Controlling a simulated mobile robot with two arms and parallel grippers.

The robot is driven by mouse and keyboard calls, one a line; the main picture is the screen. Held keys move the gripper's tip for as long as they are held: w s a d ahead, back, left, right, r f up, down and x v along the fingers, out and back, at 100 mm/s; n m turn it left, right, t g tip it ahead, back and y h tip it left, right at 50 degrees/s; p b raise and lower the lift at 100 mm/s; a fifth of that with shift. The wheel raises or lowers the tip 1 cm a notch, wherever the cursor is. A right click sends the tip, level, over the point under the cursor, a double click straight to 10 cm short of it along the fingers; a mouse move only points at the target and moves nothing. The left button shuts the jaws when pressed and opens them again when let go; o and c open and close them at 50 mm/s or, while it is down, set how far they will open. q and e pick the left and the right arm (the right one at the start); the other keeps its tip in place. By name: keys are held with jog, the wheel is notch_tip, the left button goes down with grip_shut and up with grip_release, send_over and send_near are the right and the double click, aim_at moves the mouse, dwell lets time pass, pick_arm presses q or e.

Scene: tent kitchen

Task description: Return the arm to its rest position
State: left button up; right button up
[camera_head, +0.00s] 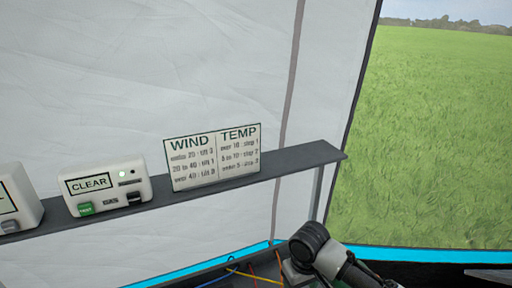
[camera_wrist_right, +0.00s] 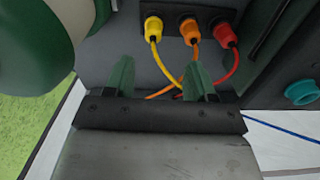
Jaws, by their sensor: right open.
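My right arm (camera_head: 330,256) comes in at the bottom of the head view, below the shelf, and its gripper is out of that frame. In the right wrist view my right gripper (camera_wrist_right: 162,78) is open, its two dark green fingers apart with nothing held between them. Beyond the fingers are yellow (camera_wrist_right: 152,27), orange (camera_wrist_right: 189,28) and red (camera_wrist_right: 225,32) cable plugs in a dark block. Their cables pass behind the fingers; I cannot tell whether any touch. My left gripper is in neither view.
A grey shelf (camera_head: 300,160) carries a WIND/TEMP card (camera_head: 212,158), a white CLEAR box (camera_head: 108,187) with a green button, and another white box (camera_head: 18,197). A green and white rounded object (camera_wrist_right: 35,45) is close at the wrist view's left. A teal ring (camera_wrist_right: 301,92) is at right.

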jog(key=s+a+f+n+t+y, duration=0.1)
jog(key=s+a+f, duration=0.1)
jog(key=s, duration=0.4)
jog(key=s+a+f+y, duration=0.1)
jog(key=s+a+f, duration=0.15)
jog(key=s, duration=0.25)
jog(key=s+d+r+m+t+h, duration=0.25)
jog(key=s+d, duration=0.75)
jog(key=s, duration=0.5)
notch_tip(320, 180, down, 25)
jog(key=g, duration=0.1)
jog(key=s+d+f, duration=0.2)
jog(key=s+f, duration=0.6)
jog(key=s+d+f+g, duration=0.1)
jog(key=s+f, duration=0.7)
jog(key=s, duration=0.1)
jog(key=shift+d, duration=0.35)
